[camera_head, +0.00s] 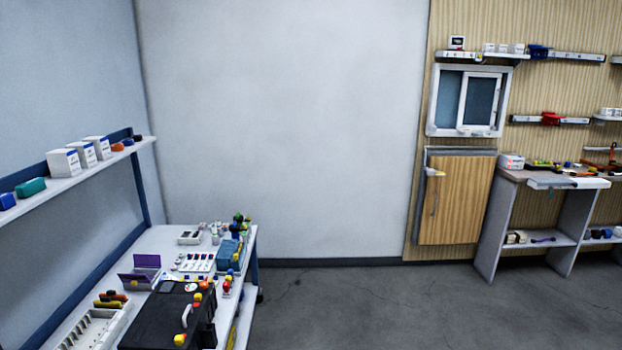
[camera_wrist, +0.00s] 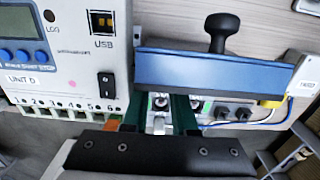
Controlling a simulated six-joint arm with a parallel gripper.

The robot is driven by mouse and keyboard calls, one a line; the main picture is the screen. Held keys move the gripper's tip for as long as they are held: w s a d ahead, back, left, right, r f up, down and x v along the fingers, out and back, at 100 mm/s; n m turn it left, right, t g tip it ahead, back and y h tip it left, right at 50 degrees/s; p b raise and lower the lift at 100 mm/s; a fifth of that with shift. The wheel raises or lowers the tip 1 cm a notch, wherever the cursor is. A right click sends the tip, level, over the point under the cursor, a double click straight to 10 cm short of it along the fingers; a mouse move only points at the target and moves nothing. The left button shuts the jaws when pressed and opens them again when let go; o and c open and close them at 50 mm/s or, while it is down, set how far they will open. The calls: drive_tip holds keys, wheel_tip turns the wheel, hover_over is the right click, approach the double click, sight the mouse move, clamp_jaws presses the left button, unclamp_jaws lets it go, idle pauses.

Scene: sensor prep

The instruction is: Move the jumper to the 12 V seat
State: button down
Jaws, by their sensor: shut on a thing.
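In the wrist view my gripper (camera_wrist: 157,108) reaches in from the bottom, its two dark green fingers at the terminals beside the white unit. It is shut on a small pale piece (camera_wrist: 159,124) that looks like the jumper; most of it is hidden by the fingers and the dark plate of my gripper. Right behind it are dark sockets with round metal contacts (camera_wrist: 160,102). I cannot tell whether the jumper touches them, and I cannot read a 12 V label. My gripper does not show in the head view.
The white unit (camera_wrist: 58,57), marked UNIT D, stands left, with a USB port, a black switch and numbered terminals. A blue bar (camera_wrist: 205,72) with a black knob lies behind the sockets. Black plugs and a yellow-blue cable (camera_wrist: 270,102) are right. The head view shows a crowded workbench (camera_head: 185,240).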

drive_tip(key=shift+r, duration=0.1)
drive_tip(key=shift+r, duration=1.95)
drive_tip(key=shift+w, duration=0.1)
drive_tip(key=shift+w+f, duration=0.35)
drive_tip(key=shift+w, duration=0.45)
drive_tip(key=shift+w+f, duration=0.35)
drive_tip(key=shift+w, duration=0.45)
drive_tip(key=shift+f, duration=1.3)
idle(1.3)
drive_tip(key=c, duration=0.6)
unclamp_jaws()
